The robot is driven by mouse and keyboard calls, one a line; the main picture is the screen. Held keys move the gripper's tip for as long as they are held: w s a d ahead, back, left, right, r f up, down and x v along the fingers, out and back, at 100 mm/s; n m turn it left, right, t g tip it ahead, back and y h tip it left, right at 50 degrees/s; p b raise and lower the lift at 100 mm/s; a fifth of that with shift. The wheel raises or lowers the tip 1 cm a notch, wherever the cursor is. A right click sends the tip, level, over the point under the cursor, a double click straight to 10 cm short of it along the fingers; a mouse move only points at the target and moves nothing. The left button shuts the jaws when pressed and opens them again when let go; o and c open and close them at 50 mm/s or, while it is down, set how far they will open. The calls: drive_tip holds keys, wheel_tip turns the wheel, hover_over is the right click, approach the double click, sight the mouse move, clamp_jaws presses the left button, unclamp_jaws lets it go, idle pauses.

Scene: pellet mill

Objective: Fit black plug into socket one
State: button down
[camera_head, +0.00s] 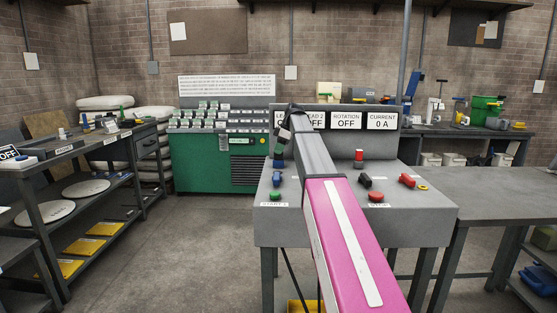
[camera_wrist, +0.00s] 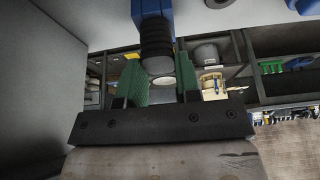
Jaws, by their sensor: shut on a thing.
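In the wrist view, my gripper (camera_wrist: 162,80) has its green fingers on either side of a black ribbed plug (camera_wrist: 157,42) with a pale round end. My gripper is shut on this plug. A blue part (camera_wrist: 152,8) sits directly beyond the plug, in line with it; I cannot tell whether it is a socket or how far the two are joined. In the head view, my gripper (camera_head: 279,153) is small, over the left side of the grey console, above a blue piece (camera_head: 277,178). My pink arm hides part of the console. No socket number is readable.
On the grey console (camera_head: 420,212) lie a black piece (camera_head: 365,181) and a red one (camera_head: 407,180). A red button (camera_head: 376,196) and a green button (camera_head: 275,196) are at its front. A green cabinet (camera_head: 205,160) stands behind left, a bare table (camera_head: 500,180) at right.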

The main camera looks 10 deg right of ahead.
drive_tip(key=shift+r, duration=0.15)
idle(0.3)
drive_tip(key=shift+r, duration=2.85)
drive_tip(key=shift+s+a, duration=0.1)
